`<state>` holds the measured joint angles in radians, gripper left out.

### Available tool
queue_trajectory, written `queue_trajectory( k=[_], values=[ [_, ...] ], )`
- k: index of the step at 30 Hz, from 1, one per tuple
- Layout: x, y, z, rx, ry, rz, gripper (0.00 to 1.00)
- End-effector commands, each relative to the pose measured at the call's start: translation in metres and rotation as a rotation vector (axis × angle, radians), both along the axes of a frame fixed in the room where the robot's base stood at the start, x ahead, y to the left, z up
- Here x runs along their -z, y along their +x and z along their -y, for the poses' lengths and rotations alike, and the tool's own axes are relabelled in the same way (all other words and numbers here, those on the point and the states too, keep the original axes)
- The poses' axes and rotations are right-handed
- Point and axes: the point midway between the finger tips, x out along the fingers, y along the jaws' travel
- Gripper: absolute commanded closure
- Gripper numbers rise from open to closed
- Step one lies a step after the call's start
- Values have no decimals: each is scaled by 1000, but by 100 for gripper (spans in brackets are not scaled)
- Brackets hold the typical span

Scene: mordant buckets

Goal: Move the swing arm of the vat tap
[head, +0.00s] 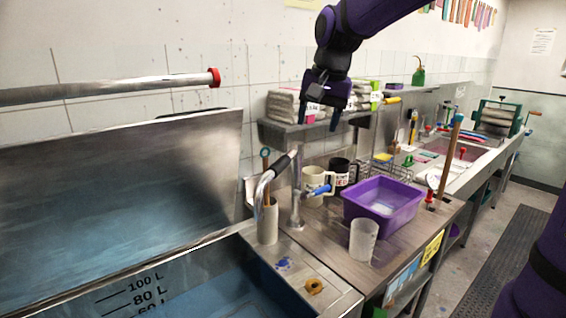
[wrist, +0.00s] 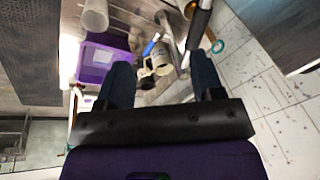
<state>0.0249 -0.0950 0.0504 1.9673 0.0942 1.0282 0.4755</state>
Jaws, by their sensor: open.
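The vat tap (head: 297,208) stands on the counter beside the vat as an upright chrome post. Its swing arm (head: 264,185) is a bent chrome tube with a black grip, reaching left from the post toward the vat's edge. In the wrist view the black grip of the swing arm (wrist: 199,27) shows near the top, beyond the fingers. My gripper (head: 320,119) is open and empty, pointing down, above and a little right of the tap, touching nothing visible. In the wrist view the fingers of my gripper (wrist: 161,75) are spread wide.
The steel vat (head: 330,298) holds blue liquid; its lid (head: 120,185) is raised. A white cylinder (head: 268,222) with tools stands close by the tap. A shelf (head: 300,130) runs behind.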

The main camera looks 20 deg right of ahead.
Motion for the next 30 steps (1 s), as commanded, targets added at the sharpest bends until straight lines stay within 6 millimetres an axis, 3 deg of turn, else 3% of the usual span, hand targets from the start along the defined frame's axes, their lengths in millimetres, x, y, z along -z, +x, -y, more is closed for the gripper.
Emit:
queue_trajectory(
  k=[1,6,12,20,30],
  values=[
    [6,21,-2,27,15,-22,39],
    [24,77,-7,129,63,-80,39],
    [42,117,-10,204,98,-124,39],
    [57,130,-13,228,108,-138,39],
    [112,136,-21,227,107,-139,39]
  ],
)
